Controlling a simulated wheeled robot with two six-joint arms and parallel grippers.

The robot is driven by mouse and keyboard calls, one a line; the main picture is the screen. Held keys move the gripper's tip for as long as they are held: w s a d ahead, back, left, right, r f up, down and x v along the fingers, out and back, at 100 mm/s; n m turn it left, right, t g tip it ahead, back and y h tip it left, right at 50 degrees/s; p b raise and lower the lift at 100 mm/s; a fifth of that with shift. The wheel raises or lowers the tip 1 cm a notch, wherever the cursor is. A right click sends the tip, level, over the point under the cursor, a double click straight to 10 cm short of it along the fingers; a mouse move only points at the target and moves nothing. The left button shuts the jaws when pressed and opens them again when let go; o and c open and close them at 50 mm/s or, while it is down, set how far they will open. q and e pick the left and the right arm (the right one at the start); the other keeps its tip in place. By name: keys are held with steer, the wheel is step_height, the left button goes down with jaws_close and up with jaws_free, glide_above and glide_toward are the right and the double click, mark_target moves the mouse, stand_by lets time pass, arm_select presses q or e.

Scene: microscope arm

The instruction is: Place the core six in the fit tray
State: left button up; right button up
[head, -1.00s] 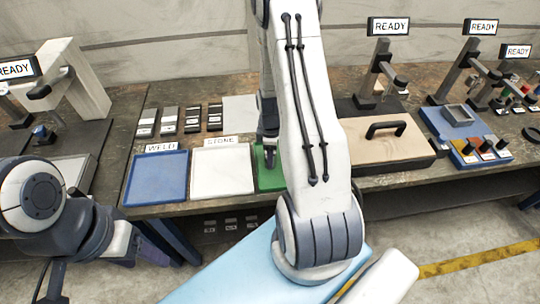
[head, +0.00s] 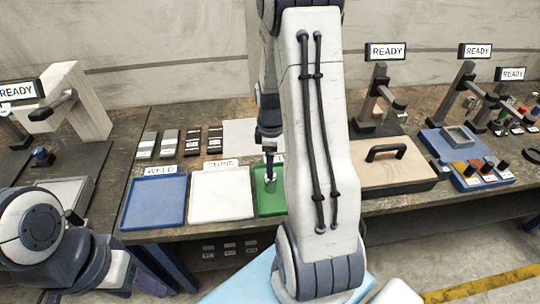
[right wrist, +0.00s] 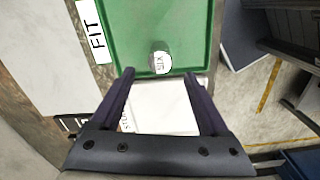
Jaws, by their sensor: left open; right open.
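The core six (right wrist: 160,63) is a small grey cylinder with a white label. It sits in the green fit tray (right wrist: 195,20), near the side by the white tray, and also shows in the head view (head: 270,185). My right gripper (right wrist: 159,74) is open, with its fingertips apart on either side of the line to the core and nothing between them. In the head view it is above the fit tray, partly behind my right arm. My left gripper (head: 148,284) is low at the left, open and empty, mostly cut off by the frame.
A blue weld tray (head: 155,203) and a white stone tray (head: 221,195) stand left of the fit tray. Several dark labelled blocks (head: 170,142) lie behind.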

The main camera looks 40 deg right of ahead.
steer(key=s+a+r, duration=0.1)
steer(key=a+r, duration=0.4)
steer(key=a, duration=0.4)
steer(key=s+a+r, duration=0.1)
steer(key=a+r, duration=0.4)
steer(key=a, duration=0.4)
steer(key=s+a+r+m+y, duration=0.1)
steer(key=s+a+r+m, duration=0.1)
steer(key=s+a, duration=1)
steer(key=s+r, duration=0.1)
steer(key=s, duration=0.1)
steer(key=shift+s+a+r, duration=0.2)
steer(key=shift+s+r, duration=0.15)
steer(key=shift+s, duration=0.05)
